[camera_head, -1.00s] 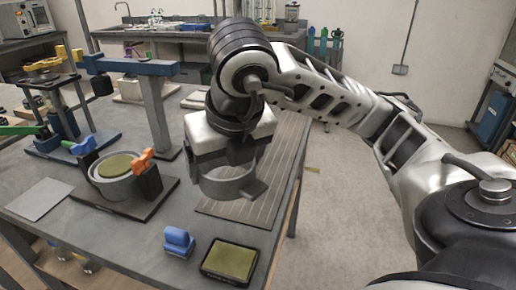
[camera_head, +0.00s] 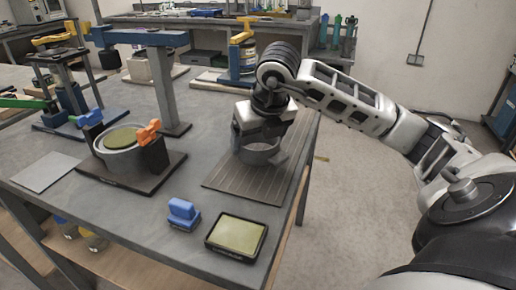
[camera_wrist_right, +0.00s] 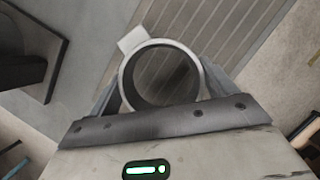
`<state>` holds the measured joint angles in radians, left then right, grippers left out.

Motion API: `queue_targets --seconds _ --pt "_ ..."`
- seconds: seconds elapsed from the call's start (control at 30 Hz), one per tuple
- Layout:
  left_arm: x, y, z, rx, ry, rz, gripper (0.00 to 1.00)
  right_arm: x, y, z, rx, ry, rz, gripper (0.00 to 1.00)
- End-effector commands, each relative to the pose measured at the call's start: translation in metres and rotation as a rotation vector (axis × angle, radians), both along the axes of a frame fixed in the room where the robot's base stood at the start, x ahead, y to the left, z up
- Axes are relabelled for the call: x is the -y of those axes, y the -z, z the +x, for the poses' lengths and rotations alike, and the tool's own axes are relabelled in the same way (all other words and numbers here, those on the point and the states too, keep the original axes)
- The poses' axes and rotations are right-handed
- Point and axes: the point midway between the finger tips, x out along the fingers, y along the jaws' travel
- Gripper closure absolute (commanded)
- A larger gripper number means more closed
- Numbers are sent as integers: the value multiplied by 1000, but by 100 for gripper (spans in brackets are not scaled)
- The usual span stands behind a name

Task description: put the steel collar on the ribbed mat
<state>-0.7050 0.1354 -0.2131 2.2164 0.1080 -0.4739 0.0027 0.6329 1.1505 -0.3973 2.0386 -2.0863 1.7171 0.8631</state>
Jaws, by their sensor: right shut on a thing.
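The steel collar (camera_head: 258,152) is a grey ring held in my right gripper (camera_head: 260,146) at the ribbed mat. In the right wrist view the collar (camera_wrist_right: 126,80) sits between the two fingers of my right gripper (camera_wrist_right: 160,85), with a small block-like tab on its upper left. The ribbed mat (camera_head: 235,182) is a grey-brown grooved sheet near the table's right edge; it also shows beyond the collar in the right wrist view (camera_wrist_right: 215,30). I cannot tell whether the collar touches the mat or hangs just above it. My left gripper is out of view.
A fixture with a round olive pad and orange lever (camera_head: 122,160) stands left of the mat. A blue block (camera_head: 183,213) and a black-framed olive pad (camera_head: 236,237) lie in front. A blue-armed post (camera_head: 165,90) and a yellow-topped stand (camera_head: 243,62) are behind. Bare table lies between.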

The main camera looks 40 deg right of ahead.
Motion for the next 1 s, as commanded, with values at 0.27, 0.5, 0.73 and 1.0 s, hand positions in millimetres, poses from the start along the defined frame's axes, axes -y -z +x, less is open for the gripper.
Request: queue_targets --seconds 0.27,0.5,0.73,1.0 --pt "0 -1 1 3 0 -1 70 -2 22 0 3 -3 1 59" --pt "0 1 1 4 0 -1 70 -2 24 0 3 -3 1 59" --pt "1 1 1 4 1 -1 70 -2 25 -1 -2 -4 2 0" --pt "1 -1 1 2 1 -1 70 -3 12 -4 1 -3 1 0"
